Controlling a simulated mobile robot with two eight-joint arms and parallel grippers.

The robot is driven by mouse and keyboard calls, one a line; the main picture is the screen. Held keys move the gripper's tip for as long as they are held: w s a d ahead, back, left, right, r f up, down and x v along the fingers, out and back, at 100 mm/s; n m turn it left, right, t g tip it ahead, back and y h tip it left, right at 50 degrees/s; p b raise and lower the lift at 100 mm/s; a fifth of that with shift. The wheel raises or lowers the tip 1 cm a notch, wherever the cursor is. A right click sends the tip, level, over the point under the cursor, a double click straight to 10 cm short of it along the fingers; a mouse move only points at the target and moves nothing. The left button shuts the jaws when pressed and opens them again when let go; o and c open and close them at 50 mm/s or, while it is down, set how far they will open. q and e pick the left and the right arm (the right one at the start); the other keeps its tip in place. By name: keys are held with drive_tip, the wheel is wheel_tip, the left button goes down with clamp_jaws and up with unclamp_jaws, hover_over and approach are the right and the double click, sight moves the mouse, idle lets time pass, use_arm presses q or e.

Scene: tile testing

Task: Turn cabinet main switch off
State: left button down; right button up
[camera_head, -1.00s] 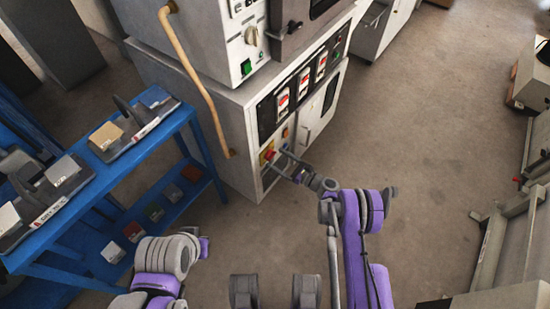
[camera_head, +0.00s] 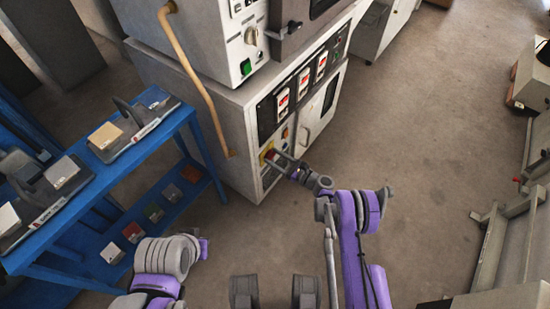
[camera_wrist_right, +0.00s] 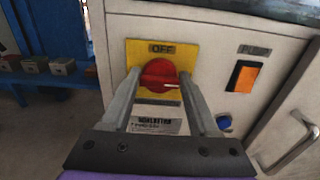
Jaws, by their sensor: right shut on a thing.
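The cabinet main switch (camera_wrist_right: 158,75) is a red rotary knob on a yellow plate marked OFF at its top, on the cabinet's front panel. A pale mark on the knob points to the right in the right wrist view. My right gripper (camera_wrist_right: 160,82) is shut on the knob, with one finger on each side. In the head view the right gripper (camera_head: 272,157) reaches the panel's lower left and hides most of the switch. In the head view the left arm shows at the lower left, but its gripper cannot be made out.
An orange PUMP switch (camera_wrist_right: 242,77) and a blue button (camera_wrist_right: 224,122) sit right of the main switch. A cabinet door handle (camera_wrist_right: 290,145) stands out further right. A blue shelf rack (camera_head: 120,175) with tile samples stands left.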

drive_tip(key=n+b, duration=0.2)
drive_tip(key=n, duration=0.4)
drive_tip(key=n+b, duration=0.3)
drive_tip(key=n, duration=0.3)
drive_tip(key=shift+s+a+f+n, duration=0.1)
drive_tip(key=shift+s+f+n, duration=0.1)
drive_tip(key=shift+n, duration=0.2)
drive_tip(key=n, duration=0.4)
drive_tip(key=shift+n, duration=0.7)
drive_tip(key=o, duration=1.4)
drive_tip(key=shift+c, duration=0.2)
